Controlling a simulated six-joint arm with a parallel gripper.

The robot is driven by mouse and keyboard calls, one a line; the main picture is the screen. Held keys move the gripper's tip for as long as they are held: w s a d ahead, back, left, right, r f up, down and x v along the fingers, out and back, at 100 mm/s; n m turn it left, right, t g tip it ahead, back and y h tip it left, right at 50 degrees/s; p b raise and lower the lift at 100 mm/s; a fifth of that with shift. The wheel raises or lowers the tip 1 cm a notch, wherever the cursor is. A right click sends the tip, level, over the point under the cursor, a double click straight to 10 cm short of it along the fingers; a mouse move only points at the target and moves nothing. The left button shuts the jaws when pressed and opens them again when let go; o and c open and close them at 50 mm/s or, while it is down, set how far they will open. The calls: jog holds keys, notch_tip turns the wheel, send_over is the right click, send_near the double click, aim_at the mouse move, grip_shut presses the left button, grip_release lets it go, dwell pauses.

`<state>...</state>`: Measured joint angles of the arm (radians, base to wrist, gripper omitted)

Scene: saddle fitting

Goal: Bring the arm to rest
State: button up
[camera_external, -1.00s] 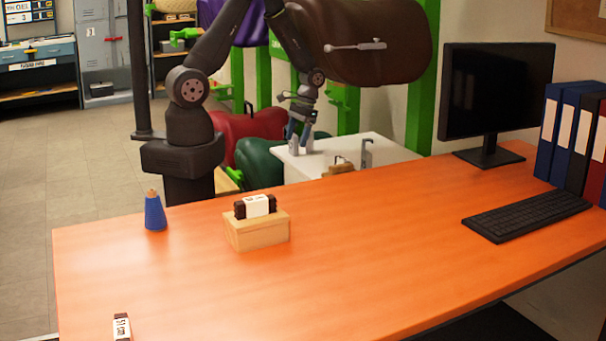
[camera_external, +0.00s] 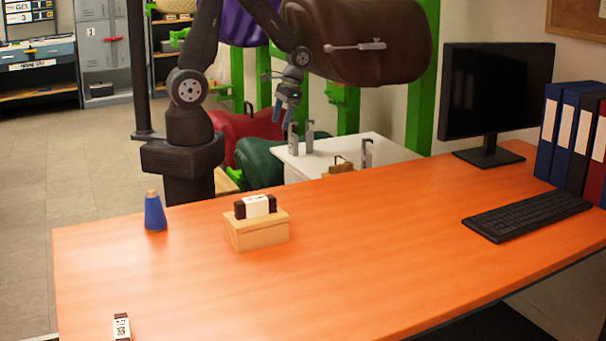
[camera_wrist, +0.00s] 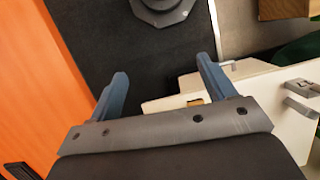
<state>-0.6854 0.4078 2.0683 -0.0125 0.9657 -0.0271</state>
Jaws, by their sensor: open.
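My gripper (camera_external: 285,110) hangs from my arm above the left end of the white table, higher than the metal fittings there. Its two blue fingers are apart with nothing between them. In the wrist view my gripper (camera_wrist: 160,90) shows its fingers spread, with dark floor and part of the white table (camera_wrist: 262,98) beyond them. The white table (camera_external: 380,150) bears upright grey metal fittings (camera_external: 308,138) near its left end and another grey fitting (camera_external: 367,153) to the right.
An orange desk (camera_external: 380,240) fills the foreground, with a wooden block (camera_external: 258,232), a blue cone-shaped bottle (camera_external: 155,213), a keyboard (camera_external: 528,212) and a monitor (camera_external: 495,95). A brown saddle form (camera_external: 370,65) on green posts stands right of my arm. Red (camera_external: 250,128) and green (camera_external: 262,162) forms lie behind.

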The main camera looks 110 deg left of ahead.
jog(key=w+d+r+m, duration=0.1)
jog(key=w+d+m, duration=0.1)
jog(key=w, duration=0.5)
jog(key=w+d+m+y, duration=0.1)
jog(key=w+d+m, duration=0.1)
jog(key=w, duration=0.6)
jog(key=shift+w+r+m+g, duration=0.3)
jog(key=shift+r+m, duration=0.05)
jog(key=shift+m, duration=0.15)
jog(key=s+a+f+n, duration=0.1)
jog(key=s+a+n, duration=0.1)
jog(key=s, duration=0.7)
jog(key=s+a+f+n+h, duration=0.1)
jog(key=s+a+f+n, duration=0.1)
jog(key=s, duration=0.7)
jog(key=shift+a+n+t, duration=0.4)
jog(key=shift+a+n, duration=0.15)
jog(key=shift+n, duration=0.55)
jog(key=shift+w, duration=0.1)
